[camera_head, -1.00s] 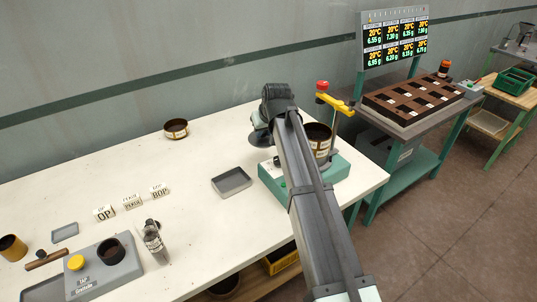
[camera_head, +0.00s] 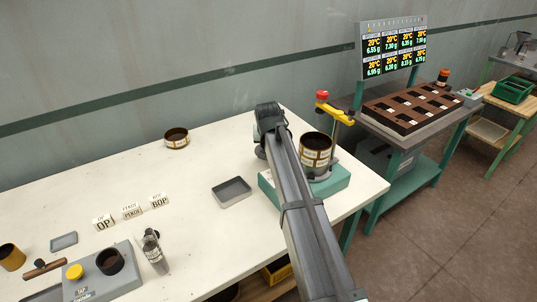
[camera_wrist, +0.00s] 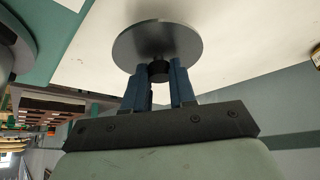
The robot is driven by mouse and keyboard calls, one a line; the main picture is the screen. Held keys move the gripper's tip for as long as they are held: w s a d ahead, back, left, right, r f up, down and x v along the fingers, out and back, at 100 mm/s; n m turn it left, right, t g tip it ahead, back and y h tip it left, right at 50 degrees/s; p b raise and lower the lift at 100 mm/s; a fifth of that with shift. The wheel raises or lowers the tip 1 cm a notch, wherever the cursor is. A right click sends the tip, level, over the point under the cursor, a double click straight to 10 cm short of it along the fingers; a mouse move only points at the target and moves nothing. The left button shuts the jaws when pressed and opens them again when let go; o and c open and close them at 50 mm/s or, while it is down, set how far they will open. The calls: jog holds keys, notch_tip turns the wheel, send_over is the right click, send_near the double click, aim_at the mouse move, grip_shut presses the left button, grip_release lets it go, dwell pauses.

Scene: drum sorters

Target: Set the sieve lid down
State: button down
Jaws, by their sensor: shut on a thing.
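The sieve lid (camera_wrist: 158,42) is a round grey metal disc with a black knob (camera_wrist: 158,72). In the wrist view my gripper (camera_wrist: 159,82) has its two blue fingers closed around the knob. The disc shows over the white table; I cannot tell whether it touches the top. In the head view my arm hides the fingers and most of the lid. The sieve drum (camera_head: 316,148), brown with white labels and a brass-coloured rim, stands open on the green sifter base (camera_head: 335,182), right of my wrist.
The white table (camera_head: 200,165) has clear room left of my wrist. A grey tray (camera_head: 231,191) lies in front of it, and a low brown ring (camera_head: 176,138) stands farther back. A yellow clamp arm with red knob (camera_head: 322,94) rises behind the drum. Label blocks (camera_head: 132,212) stand left.

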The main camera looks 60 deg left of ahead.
jog(key=shift+f, duration=2.05)
jog(key=shift+f, duration=0.2)
jog(key=c, duration=0.9)
grip_release()
jog(key=v, duration=1.2)
jog(key=shift+r, duration=0.2)
